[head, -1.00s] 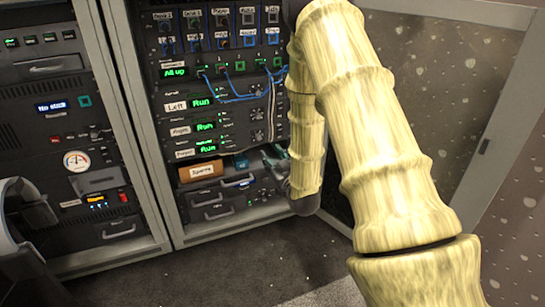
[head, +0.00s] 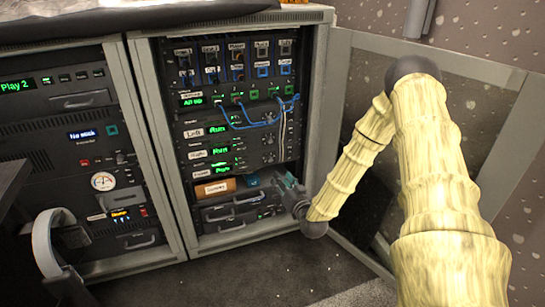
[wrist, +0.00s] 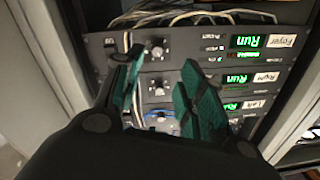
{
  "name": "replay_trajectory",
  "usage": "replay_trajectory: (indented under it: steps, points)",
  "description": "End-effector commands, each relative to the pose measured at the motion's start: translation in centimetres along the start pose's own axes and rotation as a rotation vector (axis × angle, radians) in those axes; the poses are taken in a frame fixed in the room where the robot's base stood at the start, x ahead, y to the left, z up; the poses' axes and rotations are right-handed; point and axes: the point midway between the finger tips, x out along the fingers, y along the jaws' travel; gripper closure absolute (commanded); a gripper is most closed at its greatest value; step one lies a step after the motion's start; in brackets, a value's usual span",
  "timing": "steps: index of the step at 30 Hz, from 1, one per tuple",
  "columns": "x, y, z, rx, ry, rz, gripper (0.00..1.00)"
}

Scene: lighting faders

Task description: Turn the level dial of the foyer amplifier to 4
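The foyer amplifier (wrist: 210,50) is the top unit in the upside-down wrist view, with a white Foyer label (wrist: 285,41) and a green Run display. Its round level dial (wrist: 157,52) shows between my fingertips in the picture; its setting is too small to read. My gripper (wrist: 163,56) is open, with two green-padded fingers; I cannot tell whether either touches the dial. In the head view, the foyer amplifier (head: 202,173) is the lowest of three labelled amplifiers. My gripper (head: 288,186) is at the rack's right side, below and right of it.
The Right amplifier's knob (wrist: 156,86) and the Left amplifier's knob (wrist: 160,117) are close by in the wrist view. Cables (wrist: 205,17) lie beside the foyer unit. An orange box (head: 216,188) sits under it.

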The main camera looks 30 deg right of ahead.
Motion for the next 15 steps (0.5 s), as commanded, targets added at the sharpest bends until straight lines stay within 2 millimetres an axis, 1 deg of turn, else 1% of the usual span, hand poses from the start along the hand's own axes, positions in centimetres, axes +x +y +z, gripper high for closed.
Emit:
replay_trajectory:
  steps: [1,8,11,15]
  points:
    - [-0.1,0.2,-0.4,0.012,0.003,0.003,0.61]
    - [0.5,0.4,-0.5,0.029,0.011,0.0,0.61]
    - [1.4,0.4,-0.3,0.028,0.012,0.0,0.61]
    - [3.5,0.5,-0.3,0.028,0.012,0.0,0.61]
